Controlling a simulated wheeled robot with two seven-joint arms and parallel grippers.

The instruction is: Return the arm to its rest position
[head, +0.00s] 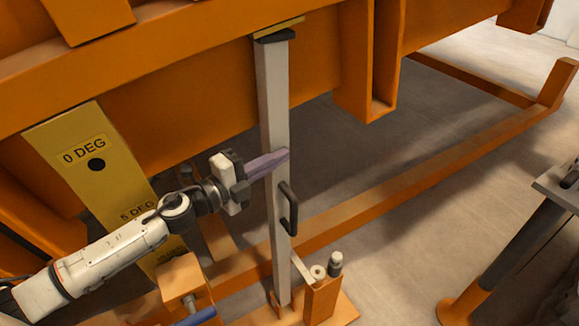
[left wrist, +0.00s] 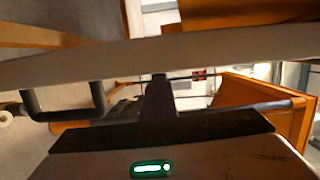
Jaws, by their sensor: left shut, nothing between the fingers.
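My left arm comes in from the left in the head view. My left gripper (head: 270,164) is shut and empty, with its fingers beside the upright grey prop (head: 273,110). I cannot tell whether they touch it. The prop has a black handle (head: 288,208) and stands upright under the orange bed frame (head: 190,40). In the left wrist view the prop (left wrist: 225,45) crosses the picture close in front of the shut fingers (left wrist: 158,97), and its handle (left wrist: 65,115) shows at the left. My right gripper is not in view.
A yellow angle plate (head: 82,150) marked "0 DEG" and "5 DEG" hangs behind my left arm. An orange bracket (head: 322,298) with a grey-topped pin stands at the prop's foot. A low orange rail (head: 430,175) runs across the floor.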

